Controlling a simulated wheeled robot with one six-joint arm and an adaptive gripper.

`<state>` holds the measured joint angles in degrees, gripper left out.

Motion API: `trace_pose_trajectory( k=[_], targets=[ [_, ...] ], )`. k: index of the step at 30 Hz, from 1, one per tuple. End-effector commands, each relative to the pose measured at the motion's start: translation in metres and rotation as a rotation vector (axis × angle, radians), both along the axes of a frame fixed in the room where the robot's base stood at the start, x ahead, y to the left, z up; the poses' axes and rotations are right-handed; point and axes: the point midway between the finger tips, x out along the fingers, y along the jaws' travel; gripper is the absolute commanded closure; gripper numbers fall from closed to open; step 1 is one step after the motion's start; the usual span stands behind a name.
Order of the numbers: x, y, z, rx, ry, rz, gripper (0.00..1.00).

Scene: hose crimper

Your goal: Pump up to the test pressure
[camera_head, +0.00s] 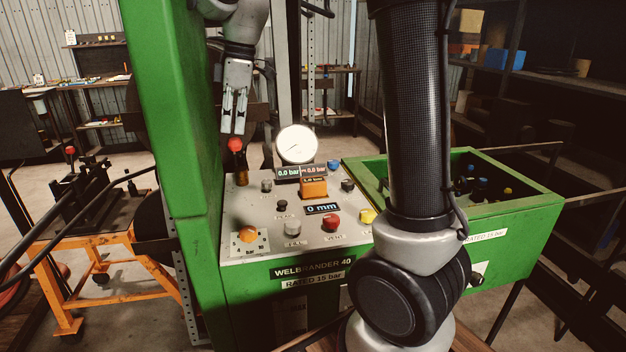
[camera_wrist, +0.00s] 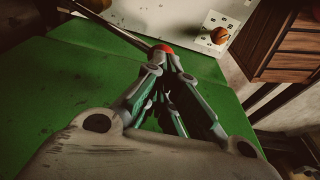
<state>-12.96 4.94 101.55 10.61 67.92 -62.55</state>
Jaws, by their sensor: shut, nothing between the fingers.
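The green machine's grey panel (camera_head: 262,208) carries a round white gauge (camera_head: 296,145) and small displays (camera_head: 289,172), the left of which reads 0.0 bar. A red-topped lever (camera_head: 236,146) stands at the panel's back left; its red knob (camera_wrist: 164,48) also shows in the wrist view. My gripper (camera_head: 233,130) points down just above this lever, its fingers shut and empty. In the wrist view the fingertips (camera_wrist: 170,60) are beside the red knob; I cannot tell whether they touch it. An orange selector knob (camera_head: 248,233) is at the front left.
A green bin (camera_head: 510,212) with bottles stands right. The tall green wall (camera_head: 172,110) rises left of the panel. An orange trolley (camera_head: 110,245) holds a black device with a red-knobbed lever (camera_head: 69,151).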

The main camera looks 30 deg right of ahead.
Motion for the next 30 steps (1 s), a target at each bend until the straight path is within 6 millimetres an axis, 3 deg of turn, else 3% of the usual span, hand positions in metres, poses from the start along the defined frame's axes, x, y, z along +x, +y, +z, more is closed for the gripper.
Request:
trace_pose_trajectory(
  k=[5,30],
  targets=[
    [0.0015,-0.0008,0.0109,0.000,0.000,0.000,1.00],
    [-0.0052,-0.0063,0.0136,0.000,-0.004,-0.030,1.00]
  ],
)
